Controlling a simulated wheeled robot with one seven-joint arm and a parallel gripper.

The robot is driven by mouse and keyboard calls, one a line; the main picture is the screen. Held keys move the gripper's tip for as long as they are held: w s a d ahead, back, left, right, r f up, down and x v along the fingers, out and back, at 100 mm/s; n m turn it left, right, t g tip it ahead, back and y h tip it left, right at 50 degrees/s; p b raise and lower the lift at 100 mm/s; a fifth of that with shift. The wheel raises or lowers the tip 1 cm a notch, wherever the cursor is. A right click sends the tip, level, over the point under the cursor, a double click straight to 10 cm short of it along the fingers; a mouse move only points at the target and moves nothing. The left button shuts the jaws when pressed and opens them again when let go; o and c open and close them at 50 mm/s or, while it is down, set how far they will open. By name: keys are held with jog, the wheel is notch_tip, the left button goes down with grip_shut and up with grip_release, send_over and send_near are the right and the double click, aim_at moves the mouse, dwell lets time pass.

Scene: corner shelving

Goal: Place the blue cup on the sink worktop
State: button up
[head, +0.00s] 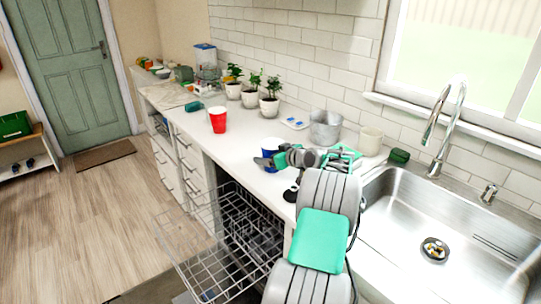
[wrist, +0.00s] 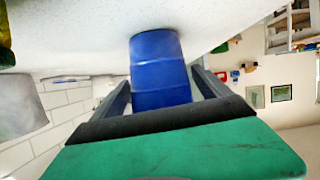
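The blue cup (head: 270,146) stands on the white worktop (head: 228,152) left of the sink (head: 405,215) in the head view, partly hidden by my gripper (head: 270,161). In the wrist view the blue cup (wrist: 160,62) is between the two dark fingers of my gripper (wrist: 161,80). The fingertips lie close along both its sides; I cannot tell whether they press on it. In the wrist view, which is turned over, one end of the cup meets the pale worktop surface (wrist: 85,40).
A red cup (head: 217,120) and several potted plants (head: 269,102) stand farther left. A metal pot (head: 325,128) and a cream mug (head: 370,140) stand near the wall. Below, an open dishwasher rack (head: 215,235) juts out. The faucet (head: 445,125) rises behind the sink.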

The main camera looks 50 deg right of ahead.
jog(key=shift+s+r, duration=0.2)
jog(key=shift+r, duration=0.05)
jog(key=b+v, duration=0.1)
jog(key=v, duration=1)
jog(key=shift+s, duration=0.25)
